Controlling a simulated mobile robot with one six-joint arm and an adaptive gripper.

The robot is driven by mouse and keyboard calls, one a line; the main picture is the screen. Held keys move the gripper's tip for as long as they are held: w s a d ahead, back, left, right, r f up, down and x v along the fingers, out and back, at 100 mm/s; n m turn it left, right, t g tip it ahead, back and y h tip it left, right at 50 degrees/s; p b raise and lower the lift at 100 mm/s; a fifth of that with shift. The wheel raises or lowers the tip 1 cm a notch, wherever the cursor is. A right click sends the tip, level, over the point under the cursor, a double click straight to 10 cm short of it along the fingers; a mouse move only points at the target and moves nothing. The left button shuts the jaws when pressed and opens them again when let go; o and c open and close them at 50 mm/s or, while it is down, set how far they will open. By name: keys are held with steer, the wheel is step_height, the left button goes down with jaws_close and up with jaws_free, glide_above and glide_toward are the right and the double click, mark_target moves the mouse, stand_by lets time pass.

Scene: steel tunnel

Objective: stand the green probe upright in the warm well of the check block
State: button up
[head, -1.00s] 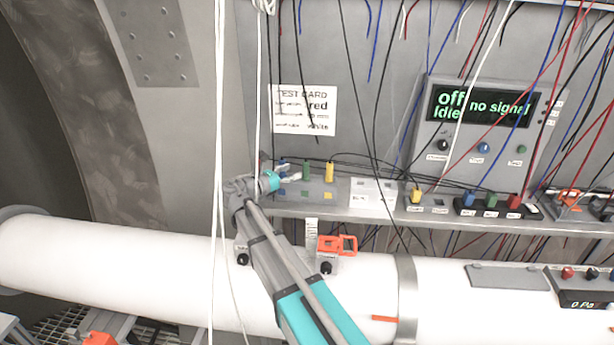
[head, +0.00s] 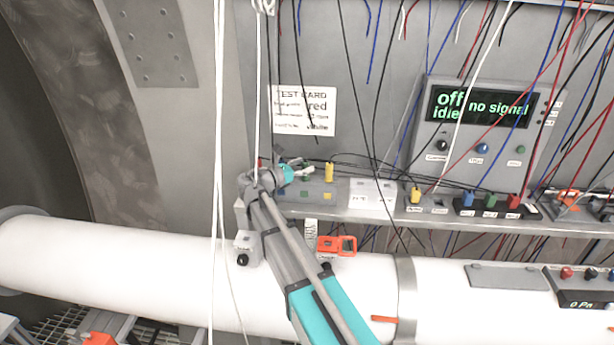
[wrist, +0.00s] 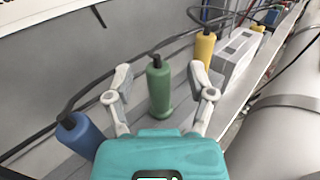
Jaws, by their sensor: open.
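The green probe (wrist: 159,85) stands upright in the wrist view, with a dark cable at its top. My gripper (wrist: 161,80) is open, with one finger on each side of the green probe and a gap to it. In the head view my gripper (head: 297,168) is at the left end of the shelf and hides most of the green probe. A blue probe (wrist: 80,134) stands to the left of it and a yellow probe (head: 329,173) to the right; the yellow one also shows in the wrist view (wrist: 204,50). I cannot make out the check block or its warm well for certain.
The shelf (head: 385,211) runs along the wall above a white pipe (head: 120,268). Other plugs, including a yellow one (head: 416,196), stand further right. Loose cables hang in front of the wall. An orange item (head: 337,246) sits below the shelf.

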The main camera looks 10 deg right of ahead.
steer(key=shift+w+d, duration=0.15)
steer(key=shift+d, duration=0.25)
jaws_close()
stand_by(0.4)
